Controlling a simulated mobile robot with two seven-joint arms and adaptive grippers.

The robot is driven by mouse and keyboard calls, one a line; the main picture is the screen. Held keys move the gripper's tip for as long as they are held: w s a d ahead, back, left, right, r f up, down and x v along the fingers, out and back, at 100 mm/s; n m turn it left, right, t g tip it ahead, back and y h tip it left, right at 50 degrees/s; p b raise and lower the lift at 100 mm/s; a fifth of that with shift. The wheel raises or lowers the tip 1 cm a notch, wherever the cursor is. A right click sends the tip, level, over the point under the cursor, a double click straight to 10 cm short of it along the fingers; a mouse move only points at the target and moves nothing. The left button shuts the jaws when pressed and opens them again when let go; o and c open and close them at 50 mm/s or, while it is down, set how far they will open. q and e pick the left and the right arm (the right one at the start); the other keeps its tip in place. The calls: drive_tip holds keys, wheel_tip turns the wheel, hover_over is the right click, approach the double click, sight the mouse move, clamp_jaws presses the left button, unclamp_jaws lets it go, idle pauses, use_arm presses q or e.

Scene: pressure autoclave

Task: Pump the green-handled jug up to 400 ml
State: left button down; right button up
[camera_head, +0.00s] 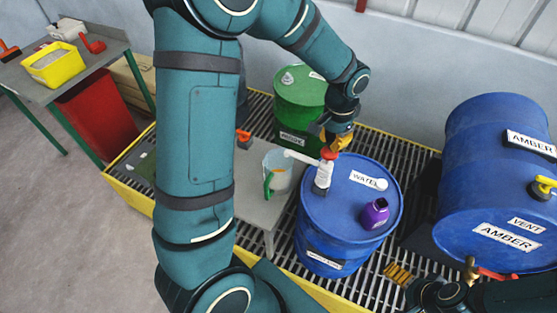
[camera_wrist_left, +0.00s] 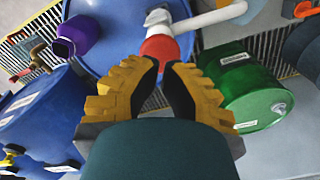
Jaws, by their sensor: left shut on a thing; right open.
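The clear jug with a green handle (camera_head: 268,186) stands on a grey stand beside the blue WATER drum (camera_head: 345,205). A hand pump with a red head (camera_head: 328,153) and white body (camera_head: 322,175) stands upright on the drum. Its white spout (camera_head: 298,157) reaches left over the jug. My left gripper (camera_head: 335,138) is shut on the red head, which shows between its yellow fingertips (camera_wrist_left: 160,66) in the left wrist view. The jug's level is too small to read. My right gripper (camera_head: 402,280) is open and empty at the lower right.
A purple bottle (camera_head: 375,213) stands on the blue drum. A green drum (camera_head: 300,100) is behind, and a blue AMBER drum (camera_head: 490,150) lies at right with a red-handled tap (camera_head: 497,273). A yellow tub (camera_head: 55,65) sits on the far-left table. My left arm hides part of the stand.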

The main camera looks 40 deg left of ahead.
sight(330, 152)
use_arm(q)
drive_tip(key=shift+f+b, duration=2.15)
drive_tip(key=shift+f, duration=0.85)
drive_tip(key=shift+r, duration=0.1)
drive_tip(key=shift+r+p, duration=2.4)
drive_tip(key=shift+r, duration=0.7)
drive_tip(key=shift+f, duration=0.25)
